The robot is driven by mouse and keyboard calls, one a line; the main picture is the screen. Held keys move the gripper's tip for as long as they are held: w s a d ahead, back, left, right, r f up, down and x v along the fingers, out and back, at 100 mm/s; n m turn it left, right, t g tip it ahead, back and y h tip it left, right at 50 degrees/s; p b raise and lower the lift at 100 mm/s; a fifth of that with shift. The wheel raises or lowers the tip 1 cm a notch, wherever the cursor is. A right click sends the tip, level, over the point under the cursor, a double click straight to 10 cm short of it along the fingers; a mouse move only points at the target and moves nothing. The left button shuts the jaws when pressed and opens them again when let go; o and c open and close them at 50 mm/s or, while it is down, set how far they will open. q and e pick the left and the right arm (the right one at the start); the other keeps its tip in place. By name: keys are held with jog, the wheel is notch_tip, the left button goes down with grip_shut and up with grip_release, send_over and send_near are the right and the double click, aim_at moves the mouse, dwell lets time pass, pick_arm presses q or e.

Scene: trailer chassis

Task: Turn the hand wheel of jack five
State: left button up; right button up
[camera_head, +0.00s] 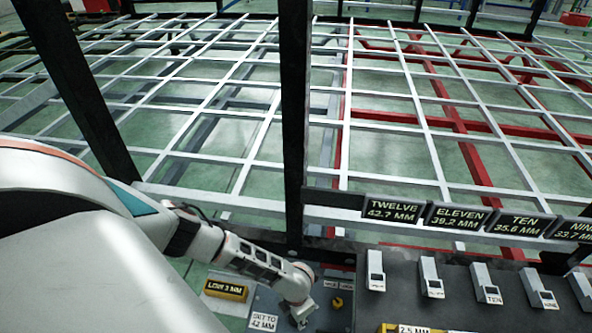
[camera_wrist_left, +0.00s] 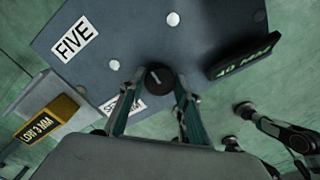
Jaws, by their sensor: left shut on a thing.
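In the left wrist view, the two fingers of my left gripper (camera_wrist_left: 158,95) are closed on a small dark round hand wheel (camera_wrist_left: 159,78), one on each side. A white plate reading FIVE (camera_wrist_left: 75,40) lies on the same grey panel (camera_wrist_left: 125,30), to the upper left.
A dark block reading 40 MM (camera_wrist_left: 243,57) stands right of the wheel. A yellow LOW 3 MM block (camera_head: 225,290) and a SET TO 42 MM label (camera_head: 263,321) lie beside my wrist. Signs such as TWELVE (camera_head: 391,208), dark posts and the chassis grid (camera_head: 240,145) stand beyond.

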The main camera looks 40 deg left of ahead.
pick_arm(q)
jog(key=shift+n, duration=0.5)
jog(key=n+p, duration=0.1)
jog(key=n, duration=0.5)
jog(key=shift+n, duration=0.3)
jog(key=shift+n+p, duration=0.45)
jog(key=shift+n, duration=0.55)
jog(key=n, duration=0.2)
jog(key=shift+n+p, duration=0.3)
jog(key=shift+p, duration=0.05)
jog(key=shift+r+n+p, duration=0.1)
jog(key=shift+n+p, duration=0.2)
jog(key=shift+n, duration=0.7)
jog(key=n+p, duration=0.1)
jog(key=n, duration=0.3)
jog(key=shift+n, duration=0.7)
jog(key=n+p, duration=0.1)
jog(key=n, duration=0.2)
jog(key=shift+s+n+p, duration=0.1)
jog(key=shift+n+p, duration=0.55)
jog(key=shift+n, duration=1.35)
pick_arm(e)
jog(key=shift+s+d+r, duration=0.15)
jog(key=shift+d+r, duration=0.05)
jog(key=shift+r, duration=0.3)
jog(key=shift+s+d+r, duration=0.15)
jog(key=shift+d+r, duration=0.05)
jog(key=shift+r, duration=0.3)
jog(key=shift+s, duration=0.1)
